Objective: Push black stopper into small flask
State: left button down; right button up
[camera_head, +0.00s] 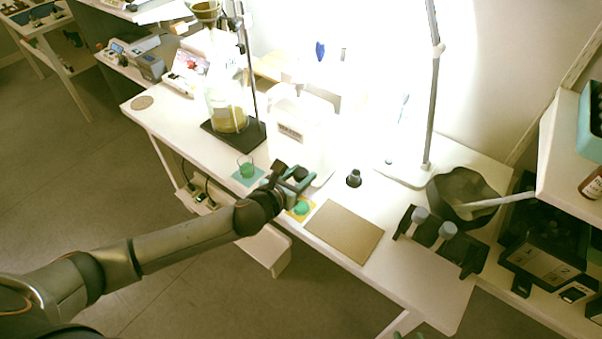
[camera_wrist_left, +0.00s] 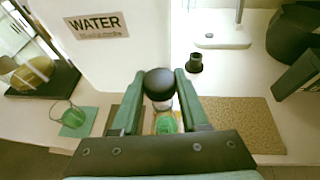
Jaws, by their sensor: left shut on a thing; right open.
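My left gripper (camera_head: 293,178) is shut on the black stopper, whose round black top (camera_wrist_left: 158,84) shows between the fingertips in the left wrist view. The small flask (camera_head: 301,208) with green liquid stands on a yellow mat at the table's front edge. In the wrist view the flask (camera_wrist_left: 166,124) shows between the fingers, beneath the stopper. Two small greenish tips of my right gripper (camera_head: 408,335) just show at the bottom edge of the head view, apart and far from the flask.
A beaker with green liquid (camera_head: 246,169) stands on a teal mat to the left. A white WATER container (camera_wrist_left: 105,50) rises close behind the gripper. A black cone-shaped piece (camera_head: 354,179) stands behind a bare tan board (camera_head: 344,232). A lamp (camera_head: 404,170) stands further back.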

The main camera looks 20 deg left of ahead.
pick_arm(q)
jog(key=shift+p, duration=0.35)
jog(key=shift+f+b, duration=0.85)
jog(key=shift+f, duration=0.7)
jog(key=shift+c, duration=1.7)
grip_release()
jog(key=shift+r, duration=0.1)
jog(key=p+v, duration=0.1)
jog(key=v, duration=1.1)
jog(key=shift+s, duration=0.3)
